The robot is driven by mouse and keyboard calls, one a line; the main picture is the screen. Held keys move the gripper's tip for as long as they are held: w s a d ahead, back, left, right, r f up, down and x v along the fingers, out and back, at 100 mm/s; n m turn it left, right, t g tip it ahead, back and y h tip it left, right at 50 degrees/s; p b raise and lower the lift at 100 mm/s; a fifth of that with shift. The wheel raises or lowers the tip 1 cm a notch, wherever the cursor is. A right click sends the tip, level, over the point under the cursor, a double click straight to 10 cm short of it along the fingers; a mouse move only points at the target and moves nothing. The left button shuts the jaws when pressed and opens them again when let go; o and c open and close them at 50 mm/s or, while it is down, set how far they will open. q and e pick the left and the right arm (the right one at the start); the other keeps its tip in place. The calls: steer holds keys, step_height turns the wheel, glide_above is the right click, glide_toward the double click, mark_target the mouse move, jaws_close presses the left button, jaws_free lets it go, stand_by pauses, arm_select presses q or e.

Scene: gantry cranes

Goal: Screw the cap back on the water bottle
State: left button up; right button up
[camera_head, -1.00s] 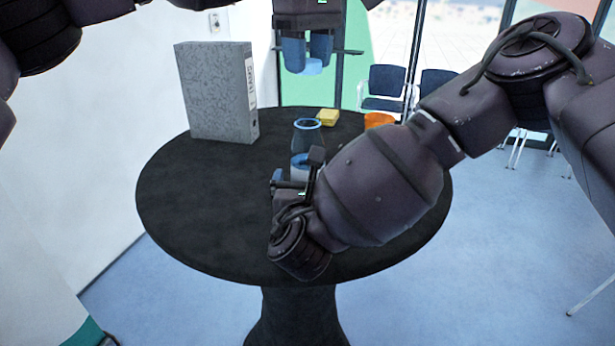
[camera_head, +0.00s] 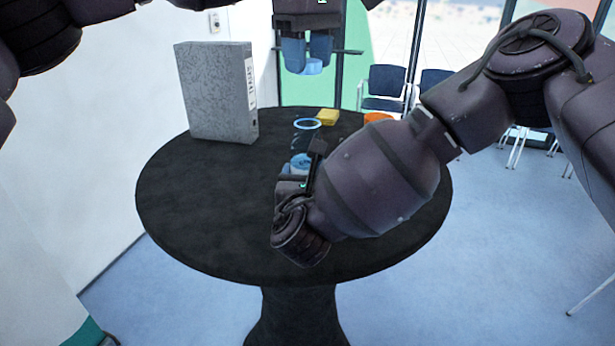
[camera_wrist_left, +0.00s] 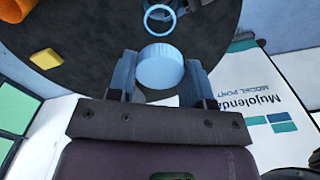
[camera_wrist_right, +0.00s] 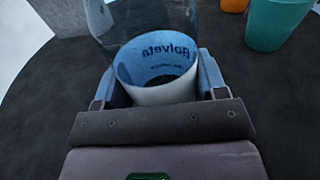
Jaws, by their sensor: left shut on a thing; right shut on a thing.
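The light-blue cap (camera_head: 313,66) is held by my left gripper (camera_head: 303,68), high above the far side of the table. In the left wrist view the round cap (camera_wrist_left: 160,68) sits between the fingertips. The clear water bottle (camera_head: 306,136) stands upright on the table, its blue-rimmed mouth open, lower than the cap. My right gripper (camera_wrist_right: 158,88) is shut around the bottle's lower part, at its white-and-blue label (camera_wrist_right: 155,62). In the head view my right forearm hides part of that grip. Cap and bottle are apart.
A grey binder (camera_head: 215,95) stands on the round black table (camera_head: 200,200), left of the bottle. A yellow block (camera_head: 327,117) and an orange cup (camera_head: 378,119) lie behind and right. A teal cup (camera_wrist_right: 268,25) shows in the right wrist view. The table's left front is clear.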

steer(key=shift+c, duration=1)
arm_select(q)
steer(key=shift+f, duration=2.5)
steer(key=shift+f, duration=0.1)
steer(key=shift+f, duration=0.8)
steer(key=shift+f, duration=0.55)
